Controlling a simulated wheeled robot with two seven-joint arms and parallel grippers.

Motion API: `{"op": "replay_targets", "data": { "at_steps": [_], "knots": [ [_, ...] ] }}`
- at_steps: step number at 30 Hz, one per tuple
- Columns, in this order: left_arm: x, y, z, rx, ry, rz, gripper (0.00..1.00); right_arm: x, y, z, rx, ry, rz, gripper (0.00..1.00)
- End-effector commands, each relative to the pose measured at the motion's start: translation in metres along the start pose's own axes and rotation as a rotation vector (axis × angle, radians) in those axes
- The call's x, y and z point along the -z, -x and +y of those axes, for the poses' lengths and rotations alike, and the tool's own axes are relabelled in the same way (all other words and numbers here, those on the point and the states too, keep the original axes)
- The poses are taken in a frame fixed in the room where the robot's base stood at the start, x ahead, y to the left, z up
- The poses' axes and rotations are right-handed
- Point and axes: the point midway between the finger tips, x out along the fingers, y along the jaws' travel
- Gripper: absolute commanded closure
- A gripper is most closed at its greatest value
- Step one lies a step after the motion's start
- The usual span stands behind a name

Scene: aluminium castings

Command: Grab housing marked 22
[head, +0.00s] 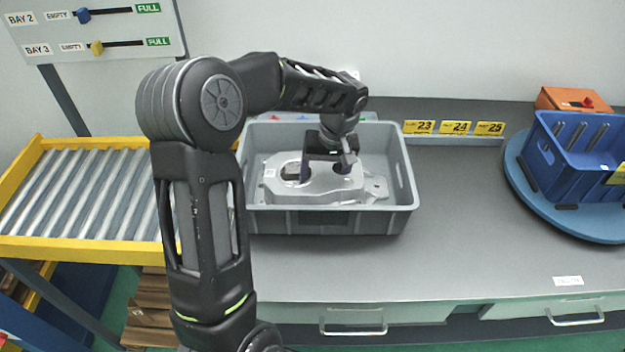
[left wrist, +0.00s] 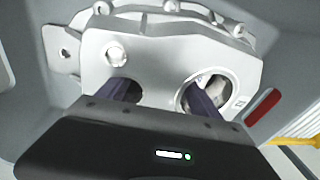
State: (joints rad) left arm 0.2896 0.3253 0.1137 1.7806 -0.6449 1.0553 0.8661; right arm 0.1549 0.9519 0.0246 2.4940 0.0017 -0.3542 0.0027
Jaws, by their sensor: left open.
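A silvery cast aluminium housing (head: 322,190) lies inside a grey tote (head: 326,218) on the bench. No number 22 can be read on it. My left gripper (head: 323,172) is over the housing from above, its two purple fingers apart. In the left wrist view the housing (left wrist: 160,55) fills the middle, with two round openings and lugs along its far edge. The fingers of my left gripper (left wrist: 160,98) reach down at these two openings, one at each. Their tips are partly hidden, so contact cannot be told. My right gripper is not in view.
A blue crate (head: 572,160) sits on a round blue turntable (head: 540,196) at right. A roller conveyor (head: 75,195) with yellow rails is at left. The bench between tote and turntable is clear.

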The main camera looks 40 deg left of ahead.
Motion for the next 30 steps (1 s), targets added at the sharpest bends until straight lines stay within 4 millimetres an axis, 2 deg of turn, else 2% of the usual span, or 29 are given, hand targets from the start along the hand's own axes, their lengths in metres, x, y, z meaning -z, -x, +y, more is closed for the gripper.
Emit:
{"op": "replay_targets", "data": {
  "at_steps": [13,30],
  "knots": [
    [0.0002,0.0006,0.0002,0.0,0.0,0.001,0.26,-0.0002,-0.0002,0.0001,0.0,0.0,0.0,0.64],
    [0.0001,0.0006,0.0006,-0.001,0.0,0.001,0.72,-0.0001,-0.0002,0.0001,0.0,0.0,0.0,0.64]
  ]
}}
